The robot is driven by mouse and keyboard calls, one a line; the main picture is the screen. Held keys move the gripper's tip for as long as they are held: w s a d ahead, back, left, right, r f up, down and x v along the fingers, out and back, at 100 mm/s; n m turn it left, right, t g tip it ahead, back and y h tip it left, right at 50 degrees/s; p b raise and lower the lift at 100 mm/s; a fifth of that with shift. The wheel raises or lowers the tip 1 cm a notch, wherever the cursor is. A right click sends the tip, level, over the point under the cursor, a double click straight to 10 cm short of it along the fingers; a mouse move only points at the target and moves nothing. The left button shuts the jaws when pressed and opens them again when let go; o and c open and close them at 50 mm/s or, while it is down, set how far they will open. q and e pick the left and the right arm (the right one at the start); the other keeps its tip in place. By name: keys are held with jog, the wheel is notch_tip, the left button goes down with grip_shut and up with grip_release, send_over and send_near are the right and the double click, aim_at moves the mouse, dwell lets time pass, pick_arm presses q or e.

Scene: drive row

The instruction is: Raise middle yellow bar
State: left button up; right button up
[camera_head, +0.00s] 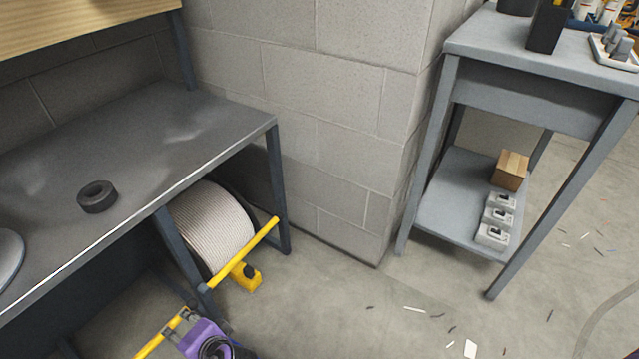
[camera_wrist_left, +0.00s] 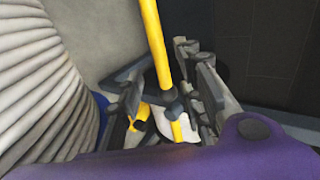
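A yellow bar (camera_head: 155,337) runs along the front of the bench at the lower left of the head view, partly cut off by the frame edge. A second yellow bar (camera_head: 243,252), in line with it, crosses in front of the cable drum. I cannot tell which is the middle one. My left gripper (camera_head: 180,322), with its purple wrist, is at the near bar. In the left wrist view a yellow bar (camera_wrist_left: 155,45) passes between the spread fingers of the gripper (camera_wrist_left: 165,85). A dark fitting covers part of the bar. My right gripper is not in view.
A white cable drum (camera_head: 212,228) is under the grey bench (camera_head: 150,125), beside the bars. A yellow block (camera_head: 246,277) sits near the bar. A black ring (camera_head: 97,196) lies on the bench. A shelf table (camera_head: 545,60) stands right; scraps litter the floor.

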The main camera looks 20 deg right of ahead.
aim_at(175, 326)
pick_arm(q)
jog(key=b+x, duration=0.1)
jog(key=x, duration=0.4)
jog(key=shift+f, duration=0.1)
grip_shut()
